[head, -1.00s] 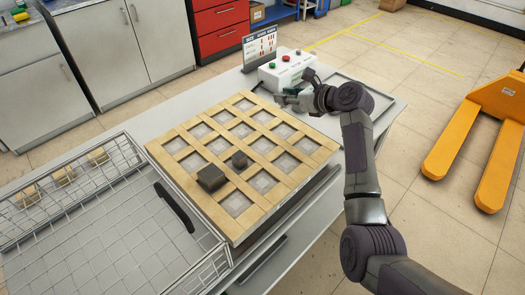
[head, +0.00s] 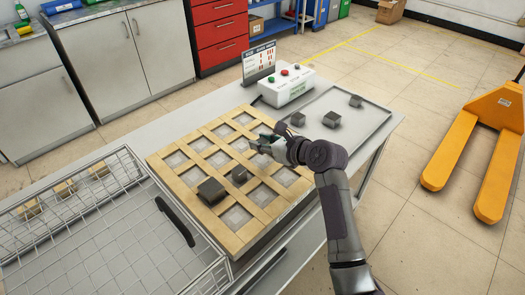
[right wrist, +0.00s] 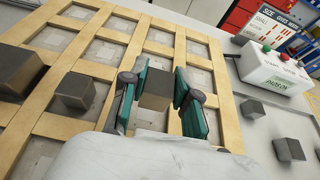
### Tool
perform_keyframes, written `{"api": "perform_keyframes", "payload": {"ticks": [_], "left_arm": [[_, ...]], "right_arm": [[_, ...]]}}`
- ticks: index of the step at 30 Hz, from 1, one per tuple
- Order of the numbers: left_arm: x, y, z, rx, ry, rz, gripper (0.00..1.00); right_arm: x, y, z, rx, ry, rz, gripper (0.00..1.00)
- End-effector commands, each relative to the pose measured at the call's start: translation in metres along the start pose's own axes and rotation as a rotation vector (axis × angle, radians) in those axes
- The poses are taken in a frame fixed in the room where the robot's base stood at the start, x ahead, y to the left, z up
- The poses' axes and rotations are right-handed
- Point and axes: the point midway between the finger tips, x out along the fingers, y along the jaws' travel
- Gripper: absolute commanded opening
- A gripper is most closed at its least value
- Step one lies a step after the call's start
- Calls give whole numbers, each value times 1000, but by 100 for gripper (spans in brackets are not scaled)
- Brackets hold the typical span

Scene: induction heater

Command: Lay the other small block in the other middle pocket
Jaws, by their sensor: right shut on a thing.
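My right gripper (head: 258,143) is over the wooden grid board (head: 232,241). In the right wrist view its teal-padded fingers (right wrist: 158,90) are shut on a small dark grey block (right wrist: 154,87). The held block appears over or at a pale pocket (right wrist: 149,119); I cannot tell if it touches the pocket floor. Another small block (head: 239,174) lies in a middle pocket, to the left of the gripper in the head view. A larger block (head: 211,191) sits in a pocket left of that one. My left gripper is not in view.
A metal tray (head: 344,138) right of the board holds several blocks, one of them at its far right (head: 356,101). A white control box (head: 286,87) and a sign (head: 259,62) stand behind. A wire basket (head: 90,228) lies at the left.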

Motion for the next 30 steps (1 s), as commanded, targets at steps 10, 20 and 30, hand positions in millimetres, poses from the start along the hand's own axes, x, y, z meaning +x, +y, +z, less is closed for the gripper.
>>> {"api": "perform_keyframes", "payload": {"ticks": [10, 20, 30], "left_arm": [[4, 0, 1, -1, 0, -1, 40], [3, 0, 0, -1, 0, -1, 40], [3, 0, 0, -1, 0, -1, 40]], "right_arm": [[15, -1, -35, 1, 0, -1, 0], [15, -1, -38, 1, 2, 0, 38], [15, -1, -38, 1, 2, -1, 55]]}}
